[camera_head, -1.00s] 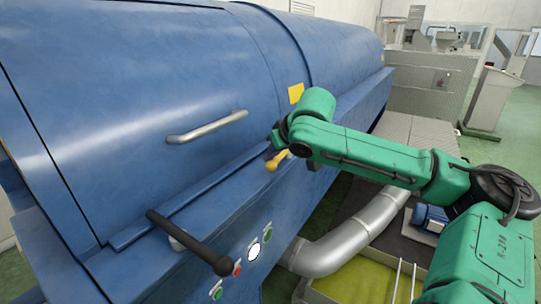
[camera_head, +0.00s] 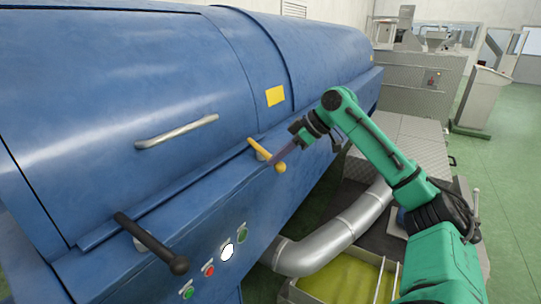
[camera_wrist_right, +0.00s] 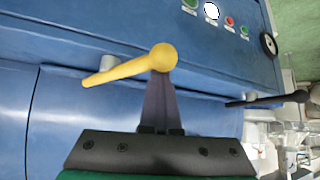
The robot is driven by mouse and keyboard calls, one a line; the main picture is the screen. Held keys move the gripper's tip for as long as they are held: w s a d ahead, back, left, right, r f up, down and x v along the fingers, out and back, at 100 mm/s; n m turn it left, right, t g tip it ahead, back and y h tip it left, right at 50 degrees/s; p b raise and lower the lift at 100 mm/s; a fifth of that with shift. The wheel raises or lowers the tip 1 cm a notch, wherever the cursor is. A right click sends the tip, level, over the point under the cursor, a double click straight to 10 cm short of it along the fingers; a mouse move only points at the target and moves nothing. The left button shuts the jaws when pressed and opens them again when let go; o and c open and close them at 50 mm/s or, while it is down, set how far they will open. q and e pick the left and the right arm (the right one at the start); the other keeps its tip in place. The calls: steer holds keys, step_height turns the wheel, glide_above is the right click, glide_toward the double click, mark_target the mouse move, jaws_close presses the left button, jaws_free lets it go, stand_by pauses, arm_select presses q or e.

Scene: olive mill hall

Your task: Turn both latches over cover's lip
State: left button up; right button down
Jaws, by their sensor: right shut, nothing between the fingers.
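The yellow latch (camera_head: 262,152) is on the blue machine's front ledge by the cover's right end. Its ball end points lower right and its thin end upper left, by the cover's lip (camera_head: 190,185). In the wrist view the yellow latch (camera_wrist_right: 120,72) lies slanted, ball by my fingertips. The black latch (camera_head: 150,242) is at the cover's left part, ball lower right, its other end at the lip. It also shows in the wrist view (camera_wrist_right: 265,100). My right gripper (camera_head: 281,158) is shut and empty at the yellow ball; contact is unclear. My left gripper is out of view.
The blue cover (camera_head: 110,90) has a grey handle (camera_head: 177,131). Several buttons (camera_head: 209,270) sit on the front panel below the ledge. A silver pipe (camera_head: 330,240) and a tray of yellow-green liquid (camera_head: 335,280) are below my right arm. Open floor lies at right.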

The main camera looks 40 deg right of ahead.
steer(key=shift+s+d, duration=0.25)
steer(key=shift+d, duration=0.55)
steer(key=d+p, duration=0.3)
steer(key=shift+w+r, duration=0.15)
steer(key=shift+d+r, duration=0.1)
steer(key=shift+r, duration=0.05)
